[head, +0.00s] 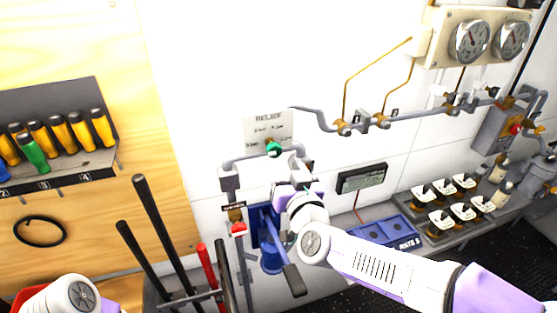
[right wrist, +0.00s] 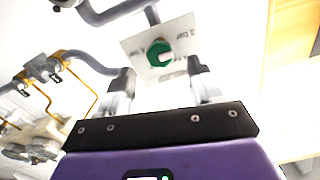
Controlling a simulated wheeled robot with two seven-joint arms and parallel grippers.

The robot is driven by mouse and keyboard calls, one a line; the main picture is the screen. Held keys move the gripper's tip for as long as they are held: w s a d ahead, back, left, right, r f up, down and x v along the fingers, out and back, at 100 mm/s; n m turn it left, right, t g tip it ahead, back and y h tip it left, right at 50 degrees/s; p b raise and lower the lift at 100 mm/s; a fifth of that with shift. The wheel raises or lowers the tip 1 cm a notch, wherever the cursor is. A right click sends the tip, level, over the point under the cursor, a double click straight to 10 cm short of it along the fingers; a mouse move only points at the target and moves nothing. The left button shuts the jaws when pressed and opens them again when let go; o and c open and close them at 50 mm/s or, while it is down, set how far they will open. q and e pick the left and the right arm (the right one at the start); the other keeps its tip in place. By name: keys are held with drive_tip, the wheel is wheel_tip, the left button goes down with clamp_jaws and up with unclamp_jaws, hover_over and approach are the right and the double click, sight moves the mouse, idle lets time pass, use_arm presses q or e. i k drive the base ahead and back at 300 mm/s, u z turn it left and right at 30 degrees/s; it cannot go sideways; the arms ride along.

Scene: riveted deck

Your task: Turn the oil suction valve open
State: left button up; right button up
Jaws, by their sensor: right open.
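A small valve with a red handle (head: 238,229) sits under a dark label plate (head: 234,207) on the pipe left of my right gripper; the label is too small to read, so I cannot tell if this is the oil suction valve. A green round knob (head: 273,149) sits on the white RELIEF plate (head: 262,129). My right gripper (head: 302,170) is open and empty, just below and right of this knob. In the right wrist view the green knob (right wrist: 159,53) shows beyond and between the spread fingers (right wrist: 160,88), apart from them. My left gripper is out of the picture.
Grey pipes (head: 390,116) and gauges (head: 470,41) run along the wall to the right. A blue pump (head: 271,258) and dark-gripped lever (head: 294,280) stand below my right gripper. Several long handles (head: 160,230) and a tool rack (head: 60,165) are at left.

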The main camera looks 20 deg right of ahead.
sight(239, 230)
drive_tip(key=u, duration=0.05)
drive_tip(key=k, duration=1)
drive_tip(key=z, duration=0.05)
